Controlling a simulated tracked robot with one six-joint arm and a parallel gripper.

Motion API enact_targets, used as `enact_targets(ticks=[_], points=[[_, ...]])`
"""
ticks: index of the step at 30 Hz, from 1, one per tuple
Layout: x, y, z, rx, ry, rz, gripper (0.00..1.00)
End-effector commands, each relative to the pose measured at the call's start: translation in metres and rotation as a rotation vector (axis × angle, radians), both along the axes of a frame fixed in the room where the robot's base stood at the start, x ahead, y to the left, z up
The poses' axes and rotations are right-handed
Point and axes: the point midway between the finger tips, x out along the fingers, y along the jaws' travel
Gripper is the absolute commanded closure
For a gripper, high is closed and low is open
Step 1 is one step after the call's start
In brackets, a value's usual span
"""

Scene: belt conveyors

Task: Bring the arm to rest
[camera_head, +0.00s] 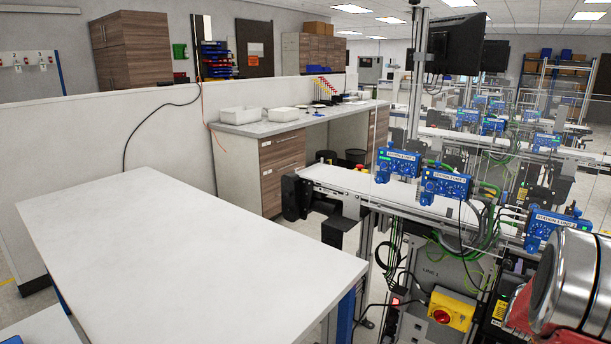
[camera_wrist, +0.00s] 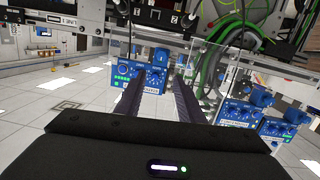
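My gripper (camera_wrist: 159,82) shows in the wrist view as two dark parallel fingers with a clear gap between them. It is open and I see nothing held in it. The wrist view is upside down, and a blue station box shows beyond the fingers, apart from them. In the head view, a silver and red part of my arm (camera_head: 572,282) stands at the lower right edge. My gripper is outside the head view.
A bare white table (camera_head: 185,255) fills the lower left. A belt conveyor (camera_head: 375,187) with blue station boxes (camera_head: 445,186) and a clear panel stands at the right, close to my arm. A yellow emergency-stop box (camera_head: 451,309) sits below it. A counter (camera_head: 255,127) stands behind.

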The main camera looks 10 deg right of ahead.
Motion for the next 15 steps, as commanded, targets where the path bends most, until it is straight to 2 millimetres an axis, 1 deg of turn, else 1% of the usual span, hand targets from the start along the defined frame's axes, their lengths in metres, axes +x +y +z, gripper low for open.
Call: enact_targets(ticks=[3,6,8,9,11,14,15], points=[[-0.007,0.011,-0.042,0.118,0.089,0.005,0.65],[-0.018,0.026,-0.073,0.224,0.17,0.01,0.65],[-0.024,0.038,-0.084,0.28,0.212,0.016,0.65],[-0.027,0.048,-0.09,0.316,0.241,0.022,0.65],[-0.031,0.065,-0.096,0.366,0.281,0.034,0.65],[-0.037,0.098,-0.103,0.443,0.351,0.06,0.65],[-0.04,0.112,-0.104,0.472,0.379,0.072,0.65]])
